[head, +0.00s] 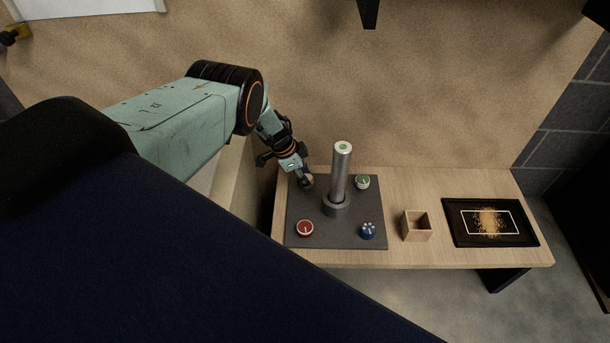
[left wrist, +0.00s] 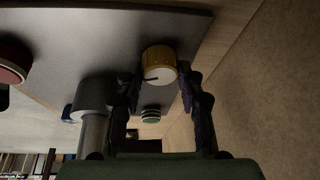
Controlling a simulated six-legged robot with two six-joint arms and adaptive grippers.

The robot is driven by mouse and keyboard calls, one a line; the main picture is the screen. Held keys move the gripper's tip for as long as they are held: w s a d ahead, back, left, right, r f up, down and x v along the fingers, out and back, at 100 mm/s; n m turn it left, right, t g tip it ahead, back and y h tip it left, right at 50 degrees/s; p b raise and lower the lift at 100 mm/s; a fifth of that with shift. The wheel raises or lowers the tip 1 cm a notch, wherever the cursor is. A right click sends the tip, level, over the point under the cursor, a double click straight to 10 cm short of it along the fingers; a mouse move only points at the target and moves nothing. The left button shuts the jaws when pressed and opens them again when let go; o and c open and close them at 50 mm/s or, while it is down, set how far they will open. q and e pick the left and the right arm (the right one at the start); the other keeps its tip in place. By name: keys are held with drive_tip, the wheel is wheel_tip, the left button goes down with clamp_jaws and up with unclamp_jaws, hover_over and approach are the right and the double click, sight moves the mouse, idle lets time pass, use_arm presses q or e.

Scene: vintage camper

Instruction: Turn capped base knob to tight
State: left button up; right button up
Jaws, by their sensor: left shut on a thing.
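A dark square plate (head: 300,205) lies on the wooden table and carries several round knobs around a grey metal post (head: 341,175) with a pale green top. My left gripper (head: 304,179) is at the plate's far-left corner, pointing down. In the left wrist view, its fingers (left wrist: 158,82) are shut on a yellow knob (left wrist: 159,62) with a dark pointer line. That knob is mostly hidden by the gripper in the head view. A red knob (head: 305,228) is at the near left, a blue knob (head: 368,231) at the near right, a green-and-white knob (head: 362,181) at the far right. My right gripper is not in view.
An open wooden box (head: 416,226) stands right of the plate, and a black framed panel (head: 450,233) lies farther right. The post rises close to the right of my left gripper. A tan wall (head: 440,110) is behind the table (head: 420,255).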

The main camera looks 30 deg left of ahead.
use_arm(q)
drive_tip(key=shift+m+g, duration=0.3)
drive_tip(key=shift+m, duration=0.5)
drive_tip(key=shift+h, duration=0.3)
drive_tip(key=o, duration=1.2)
drive_tip(key=shift+c, duration=0.2)
drive_tip(key=shift+r, duration=0.1)
drive_tip(key=shift+a+r, duration=0.35)
drive_tip(key=shift+r, duration=0.45)
drive_tip(key=v, duration=1)
drive_tip(key=shift+s, duration=0.15)
drive_tip(key=shift+d, duration=0.1)
